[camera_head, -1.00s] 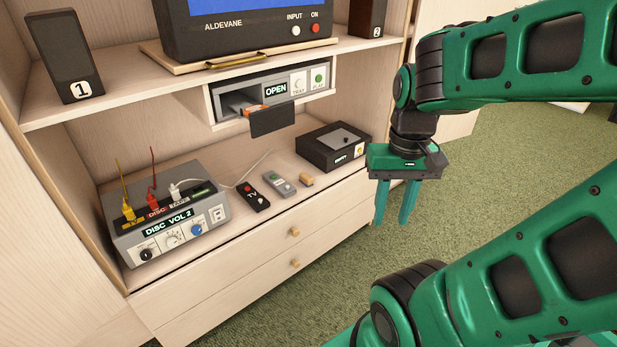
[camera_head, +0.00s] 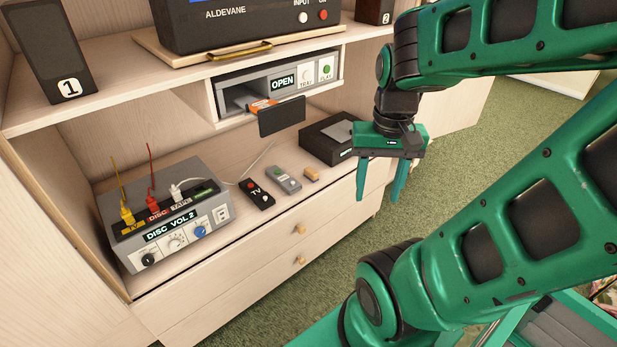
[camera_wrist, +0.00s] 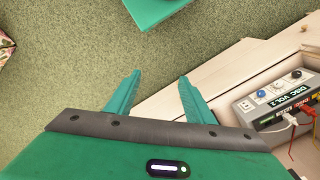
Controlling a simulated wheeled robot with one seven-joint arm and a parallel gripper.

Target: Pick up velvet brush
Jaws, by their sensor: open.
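A small tan block (camera_head: 311,174) lies on the lower shelf, right of two remotes. It may be the velvet brush, but it is too small to tell for sure. My gripper (camera_head: 379,199) hangs fingers down, right of the block and in front of the cabinet's right end. It is apart from the block. In the wrist view my gripper (camera_wrist: 159,78) is open, with nothing between its fingers. The block does not show in the wrist view.
The shelf holds a TV remote (camera_head: 257,194), a grey remote (camera_head: 286,180), a dark box (camera_head: 325,140) and a grey disc unit (camera_head: 165,215) with plugged cables. A player (camera_head: 240,92) with a dark flap sits above. Green carpet (camera_head: 440,150) lies right of the cabinet.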

